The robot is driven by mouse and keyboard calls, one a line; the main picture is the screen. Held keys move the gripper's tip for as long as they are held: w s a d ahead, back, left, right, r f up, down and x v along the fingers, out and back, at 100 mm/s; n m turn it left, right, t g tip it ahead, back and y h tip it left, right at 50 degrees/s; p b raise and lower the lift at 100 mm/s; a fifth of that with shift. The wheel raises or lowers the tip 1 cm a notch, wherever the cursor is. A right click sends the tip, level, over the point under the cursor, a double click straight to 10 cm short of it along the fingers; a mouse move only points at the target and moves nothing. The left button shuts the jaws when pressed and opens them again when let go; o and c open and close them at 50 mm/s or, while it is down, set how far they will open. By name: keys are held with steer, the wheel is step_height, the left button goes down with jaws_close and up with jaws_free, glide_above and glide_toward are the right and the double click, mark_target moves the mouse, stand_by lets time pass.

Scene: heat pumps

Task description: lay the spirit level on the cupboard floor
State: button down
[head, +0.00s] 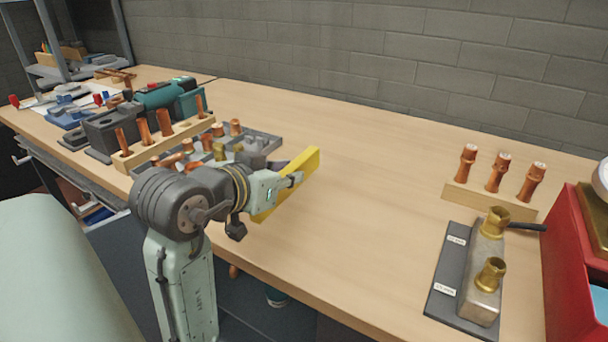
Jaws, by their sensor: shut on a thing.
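The spirit level is a long yellow bar (306,165) in the head view, held above the workbench near its front edge. My gripper (289,181) is shut on it. The bar slants, with its upper end towards the back right and its lower end towards the front left. My gripper and wrist hide part of its middle. Below the bench front, a dark open space (262,308) shows beside my arm. I cannot tell for sure whether it is the cupboard, and its floor is mostly hidden.
The wooden workbench (370,190) is clear in the middle. Copper fittings in a wooden block (134,160) and a grey tray (262,139) stand left. At right are a block with three copper pieces (458,195), a dark plate with brass fittings (447,275) and a red case (572,250).

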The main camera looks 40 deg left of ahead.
mark_target(302, 164)
steer(key=w, duration=0.3)
steer(key=w+a, duration=0.1)
steer(key=w, duration=0.1)
steer(key=shift+f+p, duration=0.25)
steer(key=shift+p, duration=0.15)
steer(key=shift+f, duration=1.7)
steer(key=shift+w+f, duration=0.1)
steer(key=shift+f, duration=0.15)
steer(key=c, duration=1.5)
jaws_free()
steer(key=shift+a+r, duration=0.1)
